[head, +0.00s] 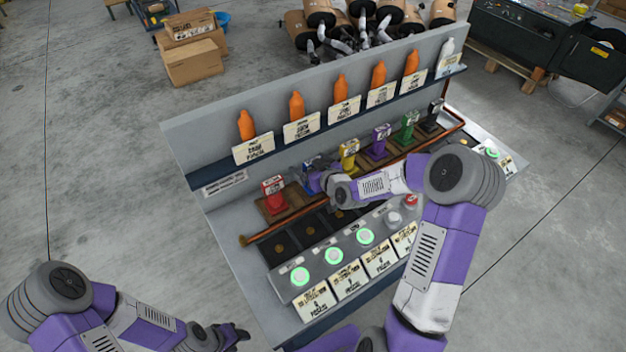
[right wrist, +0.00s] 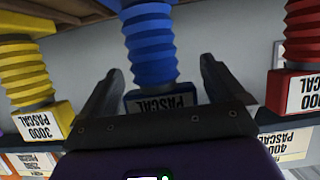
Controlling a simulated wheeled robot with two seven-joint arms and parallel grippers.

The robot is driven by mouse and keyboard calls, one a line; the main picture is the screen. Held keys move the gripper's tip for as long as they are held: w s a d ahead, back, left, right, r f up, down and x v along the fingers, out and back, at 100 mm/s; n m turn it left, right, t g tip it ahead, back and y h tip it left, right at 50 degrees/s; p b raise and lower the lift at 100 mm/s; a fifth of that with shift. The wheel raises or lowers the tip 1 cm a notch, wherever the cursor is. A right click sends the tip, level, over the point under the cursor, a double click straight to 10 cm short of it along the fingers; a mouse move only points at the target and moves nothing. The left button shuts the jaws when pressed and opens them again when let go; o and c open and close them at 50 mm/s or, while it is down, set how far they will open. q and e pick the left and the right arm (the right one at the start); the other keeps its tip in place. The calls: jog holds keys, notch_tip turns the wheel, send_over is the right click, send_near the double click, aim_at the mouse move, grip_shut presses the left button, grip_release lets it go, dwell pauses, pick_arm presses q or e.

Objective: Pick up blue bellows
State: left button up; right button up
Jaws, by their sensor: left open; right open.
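The blue bellows (right wrist: 150,50) stands between the two open fingers of my right gripper (right wrist: 165,85) in the right wrist view. Its dark base with a PASCAL label (right wrist: 160,101) sits between the fingers, and neither finger clearly touches it. My left gripper (head: 240,334) is low at the bottom of the head view, away from the bench and empty.
The red bellows (head: 273,194) and yellow bellows (head: 348,154) stand close on either side. Purple (head: 381,139), green (head: 408,126) and black (head: 433,114) ones follow. A copper pipe (head: 290,226) runs in front. Orange bottles (head: 296,105) line the shelf above. Lit green buttons (head: 333,255) are at the front.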

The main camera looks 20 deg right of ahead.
jog(key=c, duration=1.3)
jog(key=shift+r, duration=0.1)
